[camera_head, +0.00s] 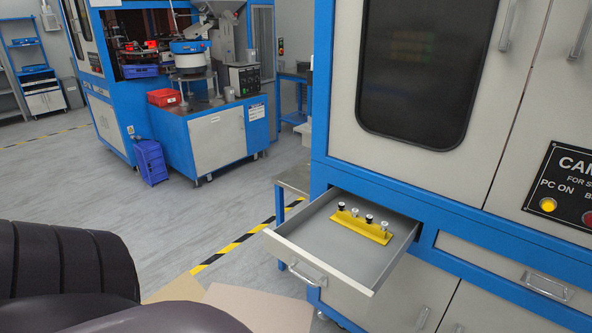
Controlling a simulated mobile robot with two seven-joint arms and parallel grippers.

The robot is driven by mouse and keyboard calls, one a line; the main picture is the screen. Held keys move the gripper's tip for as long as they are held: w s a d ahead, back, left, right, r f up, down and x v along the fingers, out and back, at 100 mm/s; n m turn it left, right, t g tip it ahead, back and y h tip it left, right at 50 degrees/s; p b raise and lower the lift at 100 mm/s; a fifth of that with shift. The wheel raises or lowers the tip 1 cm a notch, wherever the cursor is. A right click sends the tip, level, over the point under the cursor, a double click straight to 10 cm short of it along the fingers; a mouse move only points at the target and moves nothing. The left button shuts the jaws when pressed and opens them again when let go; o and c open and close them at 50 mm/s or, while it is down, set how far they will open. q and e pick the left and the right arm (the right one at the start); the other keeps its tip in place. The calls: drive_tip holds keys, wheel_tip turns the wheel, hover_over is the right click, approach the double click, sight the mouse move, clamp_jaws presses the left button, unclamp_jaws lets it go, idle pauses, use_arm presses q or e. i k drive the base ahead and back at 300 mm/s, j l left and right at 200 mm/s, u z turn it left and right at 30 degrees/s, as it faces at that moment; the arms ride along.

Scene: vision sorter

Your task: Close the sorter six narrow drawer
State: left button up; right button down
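The narrow drawer (292,259) of the blue and white sorter is pulled out toward me at the lower right of the head view. It is a grey metal tray with a bar handle (307,275) on its front panel. A yellow holder (361,227) with several small dark and silver pegs lies inside it toward the back. A dark, rounded ribbed part of my own arm fills the lower left corner. Neither gripper shows in the view.
The sorter cabinet (319,100) stands at the right, with a dark window (425,62) and a closed drawer with a handle (547,287) right of the open one. Another blue machine (200,125) stands at the back. Grey floor (190,220) with yellow-black tape is free at the left.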

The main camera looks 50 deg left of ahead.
sight(350, 266)
drive_tip(key=u, duration=1.55)
